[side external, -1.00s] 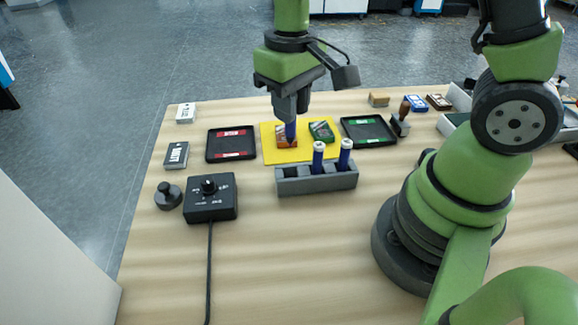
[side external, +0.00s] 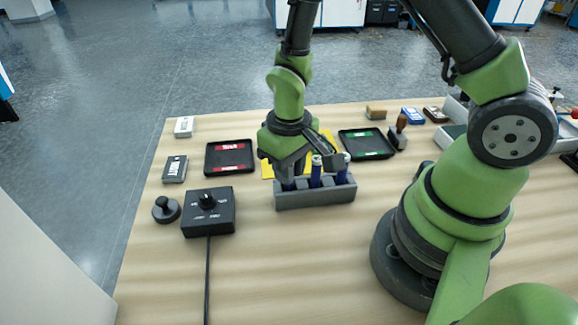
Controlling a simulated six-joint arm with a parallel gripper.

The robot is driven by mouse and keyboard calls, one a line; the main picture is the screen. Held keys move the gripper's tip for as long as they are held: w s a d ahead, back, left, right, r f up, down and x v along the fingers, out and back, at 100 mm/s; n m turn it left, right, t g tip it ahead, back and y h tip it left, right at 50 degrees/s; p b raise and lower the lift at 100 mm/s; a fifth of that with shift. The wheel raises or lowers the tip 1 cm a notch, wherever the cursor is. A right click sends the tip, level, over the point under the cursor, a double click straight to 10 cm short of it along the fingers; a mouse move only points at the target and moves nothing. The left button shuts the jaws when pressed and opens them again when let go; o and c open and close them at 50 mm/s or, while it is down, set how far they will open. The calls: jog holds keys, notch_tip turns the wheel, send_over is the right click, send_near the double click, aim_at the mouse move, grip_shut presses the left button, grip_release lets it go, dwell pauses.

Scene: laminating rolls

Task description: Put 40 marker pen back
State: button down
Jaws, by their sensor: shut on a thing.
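The grey pen rack (side external: 316,198) stands in the middle of the table. Two blue marker pens with pale tops, one (side external: 316,172) in the middle and one (side external: 346,169) at the right, stand upright in it. My gripper (side external: 289,180) is low over the rack's left end, shut on a third blue marker pen (side external: 289,185). This pen's lower part is at the left slot; my gripper hides its upper part. I cannot tell how deep it sits.
A yellow mat (side external: 266,170) lies behind the rack, mostly hidden by my gripper. A red-labelled black tray (side external: 230,158) is to its left, a green-labelled one (side external: 366,143) to its right. A black knob box (side external: 208,212) stands left of the rack.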

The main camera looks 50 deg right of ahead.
jog(key=shift+f, duration=0.1)
jog(key=c, duration=1)
grip_release()
jog(key=shift+c, duration=0.2)
notch_tip(320, 180, up, 12)
jog(key=s+r+m+t+y, duration=0.2)
jog(key=s+r+t, duration=0.5)
jog(key=s+r, duration=0.4)
jog(key=shift+s+r+m, duration=0.2)
jog(key=shift+r+m, duration=0.2)
jog(key=shift+r, duration=0.55)
jog(key=shift+a, duration=0.1)
